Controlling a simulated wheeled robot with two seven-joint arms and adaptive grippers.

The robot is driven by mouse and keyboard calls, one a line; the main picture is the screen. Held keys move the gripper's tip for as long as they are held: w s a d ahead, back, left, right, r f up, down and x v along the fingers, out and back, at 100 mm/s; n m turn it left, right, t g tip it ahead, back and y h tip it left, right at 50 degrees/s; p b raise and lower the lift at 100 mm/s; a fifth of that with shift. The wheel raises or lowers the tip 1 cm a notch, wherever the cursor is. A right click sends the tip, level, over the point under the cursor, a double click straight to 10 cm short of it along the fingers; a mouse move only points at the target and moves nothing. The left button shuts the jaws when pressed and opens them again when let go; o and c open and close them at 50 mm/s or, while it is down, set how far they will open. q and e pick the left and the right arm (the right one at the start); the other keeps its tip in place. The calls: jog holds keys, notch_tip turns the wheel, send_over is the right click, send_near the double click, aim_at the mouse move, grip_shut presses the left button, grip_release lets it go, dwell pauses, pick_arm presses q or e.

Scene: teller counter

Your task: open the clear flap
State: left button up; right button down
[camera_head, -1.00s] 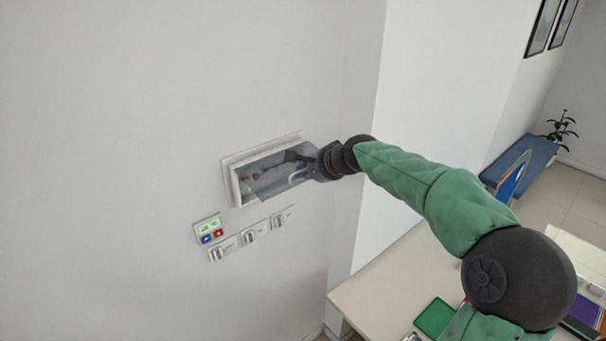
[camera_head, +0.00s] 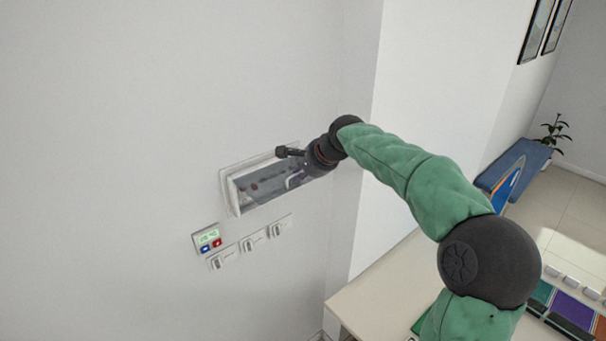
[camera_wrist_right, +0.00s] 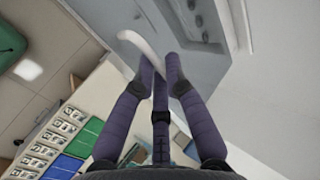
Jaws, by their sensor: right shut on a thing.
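The clear flap (camera_head: 268,187) is a see-through grey panel on a white framed box (camera_head: 234,200) in the wall. It is swung out from the box, and small dark and reddish things show faintly behind it. Its pale curved handle (camera_head: 293,181) is at the right part of the panel. My right gripper (camera_head: 303,168) is shut on the handle. In the right wrist view, the white handle (camera_wrist_right: 133,42) passes between the fingertips (camera_wrist_right: 160,75), with the grey panel (camera_wrist_right: 190,45) beyond. My left gripper is not in view.
Below the box are a small panel with green, blue and red parts (camera_head: 208,239) and several white wall fittings (camera_head: 254,242). A wall corner stands right of the gripper. A pale counter (camera_head: 375,290) is at lower right.

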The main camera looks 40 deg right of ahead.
jog(key=shift+w+a+f, duration=0.1)
jog(key=c, duration=1.5)
grip_release()
jog(key=shift+o, duration=1.1)
jog(key=shift+w+a, duration=0.1)
jog(key=shift+w, duration=0.1)
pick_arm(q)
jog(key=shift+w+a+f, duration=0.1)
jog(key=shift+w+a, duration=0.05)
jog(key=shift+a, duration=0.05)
pick_arm(e)
jog(key=shift+a, duration=0.1)
jog(key=shift+s+d+r, duration=0.25)
jog(key=shift+d+r, duration=0.05)
jog(key=shift+r, duration=0.15)
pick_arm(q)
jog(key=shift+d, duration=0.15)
pick_arm(e)
jog(key=v, duration=1.1)
jog(key=shift+a, duration=0.3)
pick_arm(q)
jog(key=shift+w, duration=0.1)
pick_arm(e)
jog(key=shift+s+f, duration=0.1)
